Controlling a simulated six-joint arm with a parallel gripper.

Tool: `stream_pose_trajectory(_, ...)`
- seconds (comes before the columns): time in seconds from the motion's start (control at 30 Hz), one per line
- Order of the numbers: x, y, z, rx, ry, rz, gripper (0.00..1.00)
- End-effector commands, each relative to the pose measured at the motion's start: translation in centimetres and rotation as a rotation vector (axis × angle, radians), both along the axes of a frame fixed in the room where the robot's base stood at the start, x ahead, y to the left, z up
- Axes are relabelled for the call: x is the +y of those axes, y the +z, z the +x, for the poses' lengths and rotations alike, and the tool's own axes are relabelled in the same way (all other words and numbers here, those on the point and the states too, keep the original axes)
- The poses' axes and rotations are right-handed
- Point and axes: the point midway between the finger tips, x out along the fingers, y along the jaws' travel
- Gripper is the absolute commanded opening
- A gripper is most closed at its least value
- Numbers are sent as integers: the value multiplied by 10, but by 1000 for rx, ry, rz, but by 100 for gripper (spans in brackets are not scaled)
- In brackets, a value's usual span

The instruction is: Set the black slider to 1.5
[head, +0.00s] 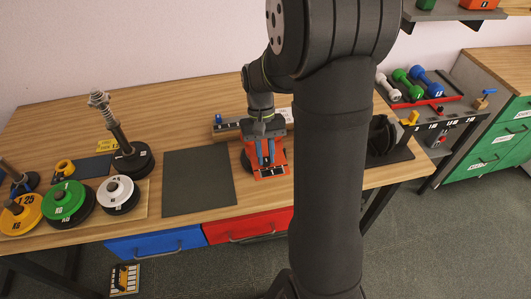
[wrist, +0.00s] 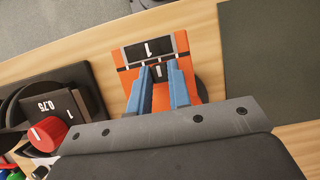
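An orange block (head: 272,172) sits on the wooden table under my gripper. It also shows in the wrist view (wrist: 182,42), with a black label reading "1" (wrist: 148,50) and a white-marked scale strip beside it. A small dark piece with a white mark (wrist: 159,73), seemingly the black slider, lies between the fingertips of my gripper (wrist: 159,70). The two blue fingers stand apart and point down at the block, also in the head view (head: 265,160). I cannot tell whether they touch the dark piece. The 1.5 mark cannot be made out.
A dark mat (head: 198,184) lies left of the block, with a post (head: 117,130) and several weight plates (head: 63,200) farther left. In the wrist view, a black block marked 0.75 (wrist: 62,108) and a red knob (wrist: 46,134) are close by. Dumbbells (head: 407,82) lie on a right-hand rack.

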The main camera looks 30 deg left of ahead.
Motion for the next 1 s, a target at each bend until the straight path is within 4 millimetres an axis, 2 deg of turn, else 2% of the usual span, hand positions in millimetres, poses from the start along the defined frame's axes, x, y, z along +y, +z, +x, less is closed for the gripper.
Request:
stream_pose_trajectory(0.23,-3,0,3,-1,-2,-1,0)
stream_pose_trajectory(0.57,-33,0,34,-1,-3,-1,0)
stream_pose_trajectory(0.87,-34,0,35,0,-1,-2,0)
stream_pose_trajectory(0.9,-34,0,35,0,-1,-2,21)
stream_pose_trajectory(1.0,-34,0,35,0,-1,-2,40)
